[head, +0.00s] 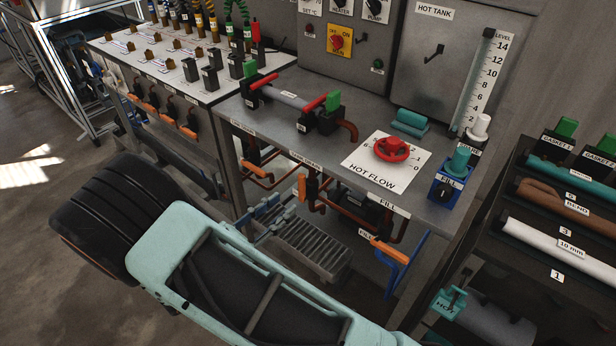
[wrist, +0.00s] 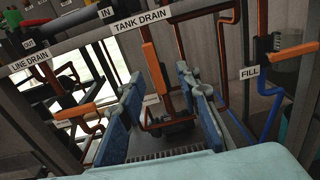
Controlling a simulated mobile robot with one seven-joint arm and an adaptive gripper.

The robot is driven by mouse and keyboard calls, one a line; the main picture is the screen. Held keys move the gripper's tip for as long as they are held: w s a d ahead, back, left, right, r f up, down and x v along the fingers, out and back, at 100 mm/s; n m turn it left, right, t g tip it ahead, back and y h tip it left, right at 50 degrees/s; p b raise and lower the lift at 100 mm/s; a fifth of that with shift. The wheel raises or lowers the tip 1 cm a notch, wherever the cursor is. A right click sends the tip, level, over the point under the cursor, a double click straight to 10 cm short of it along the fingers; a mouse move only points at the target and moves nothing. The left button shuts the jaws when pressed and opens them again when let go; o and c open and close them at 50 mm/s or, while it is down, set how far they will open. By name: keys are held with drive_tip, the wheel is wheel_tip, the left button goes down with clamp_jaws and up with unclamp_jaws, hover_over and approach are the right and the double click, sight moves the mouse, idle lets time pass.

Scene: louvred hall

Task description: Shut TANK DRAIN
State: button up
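The TANK DRAIN label (head: 305,160) is on the front edge of the bench; it also shows in the wrist view (wrist: 140,19). Below it an orange lever (wrist: 149,68) stands nearly upright, in line with its copper pipe; it shows small in the head view (head: 301,187). My gripper (head: 276,213) has blue fingers and is below the bench edge, to the left of and below the lever. In the wrist view my gripper (wrist: 160,84) is open, its fingers apart with the lever's lower end seen between them. No contact with the lever can be made out.
The LINE DRAIN lever (wrist: 58,112) lies crosswise on the left, and the FILL lever (wrist: 294,52) on the right. Copper pipes and the bench edge surround my fingers. A slatted grate (head: 312,247) lies below. The red HOT FLOW wheel (head: 391,149) is on the bench top.

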sight(300, 185)
drive_tip(key=shift+n+t, duration=0.3)
drive_tip(key=shift+w+a+x, duration=0.1)
drive_tip(key=shift+a+x, duration=0.05)
drive_tip(key=shift+x, duration=1.4)
drive_tip(key=shift+w+a+x, duration=0.1)
drive_tip(key=shift+x, duration=1.5)
drive_tip(key=shift+w+a+x, duration=0.1)
drive_tip(key=shift+a+x, duration=0.05)
drive_tip(key=shift+x, duration=1.4)
drive_tip(key=shift+f, duration=0.1)
clamp_jaws()
